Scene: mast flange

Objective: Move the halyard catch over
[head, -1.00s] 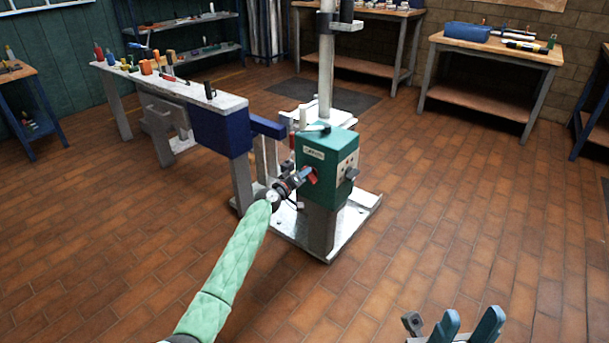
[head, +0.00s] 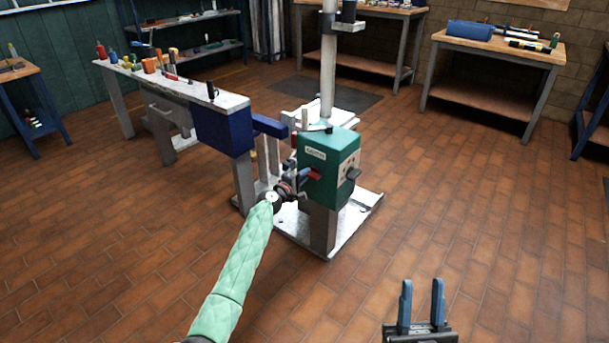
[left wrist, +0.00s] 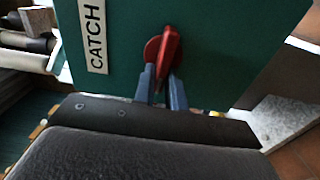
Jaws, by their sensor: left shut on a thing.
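The halyard catch is a red lever (left wrist: 170,48) on a round red base, on the side of a green box (head: 328,150). A white label reading "CATCH" (left wrist: 94,35) is beside it in the left wrist view. My left gripper (left wrist: 161,85) is shut on the lever, with a blue finger on each side of its lower part. In the head view my left gripper (head: 307,174) is at the box's left face and partly covers the lever. My right gripper (head: 422,290) is open and empty above the floor at the lower right.
The green box stands on a post on a pale base plate (head: 345,225), by a tall mast (head: 327,75). A dark knob (head: 353,174) sticks out of its right face. A narrow bench (head: 150,80) with tools is at left. The brick floor at right is clear.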

